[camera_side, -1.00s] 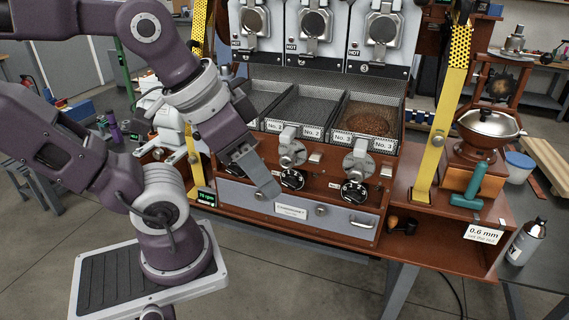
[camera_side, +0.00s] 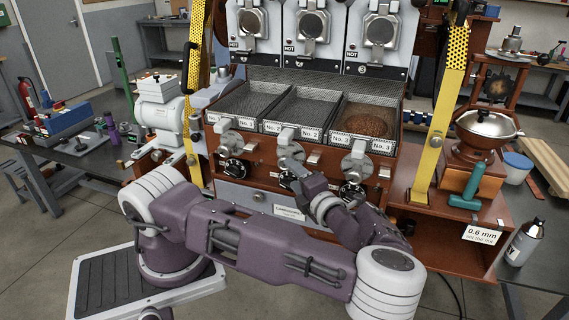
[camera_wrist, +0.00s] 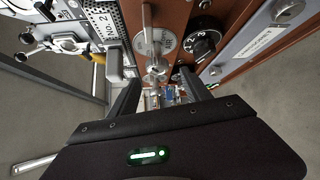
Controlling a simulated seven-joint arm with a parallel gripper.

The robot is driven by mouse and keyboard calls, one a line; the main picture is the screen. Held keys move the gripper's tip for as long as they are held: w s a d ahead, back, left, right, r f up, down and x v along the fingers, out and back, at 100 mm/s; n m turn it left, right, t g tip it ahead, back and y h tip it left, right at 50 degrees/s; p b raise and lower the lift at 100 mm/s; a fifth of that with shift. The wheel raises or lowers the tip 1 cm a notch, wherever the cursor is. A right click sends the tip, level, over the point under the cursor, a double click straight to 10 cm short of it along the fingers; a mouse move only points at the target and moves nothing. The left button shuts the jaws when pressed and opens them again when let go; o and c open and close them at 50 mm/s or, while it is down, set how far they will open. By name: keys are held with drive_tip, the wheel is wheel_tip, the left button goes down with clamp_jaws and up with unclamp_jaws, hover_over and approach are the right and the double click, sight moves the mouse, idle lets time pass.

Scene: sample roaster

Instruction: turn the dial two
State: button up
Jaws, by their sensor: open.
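Dial two, a black knob with white numerals (camera_wrist: 202,44), shows in the wrist view at upper right, beside the fingers. In the side view it is mostly hidden behind my gripper (camera_side: 294,170), at the middle station of the roaster front. In the wrist view my gripper (camera_wrist: 160,92) is open, its dark fingers reaching toward the roaster front. A metal handle with a round plate (camera_wrist: 155,42) lies ahead of the gap between them. I see no clear contact with the dial.
The left dial (camera_side: 236,168) and right dial (camera_side: 352,191) flank the middle station. Metal handles stick out above them, under the No. 1, No. 2 and No. 3 trays. A grey drawer front (camera_side: 240,194) is below. A yellow upright (camera_side: 440,120) stands at right.

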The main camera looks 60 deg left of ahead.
sight(285, 169)
drive_tip(key=shift+m, duration=0.3)
drive_tip(key=a, duration=0.7)
drive_tip(key=shift+w+a+f, duration=0.1)
drive_tip(key=shift+w, duration=0.05)
drive_tip(key=shift+c, duration=0.3)
clamp_jaws()
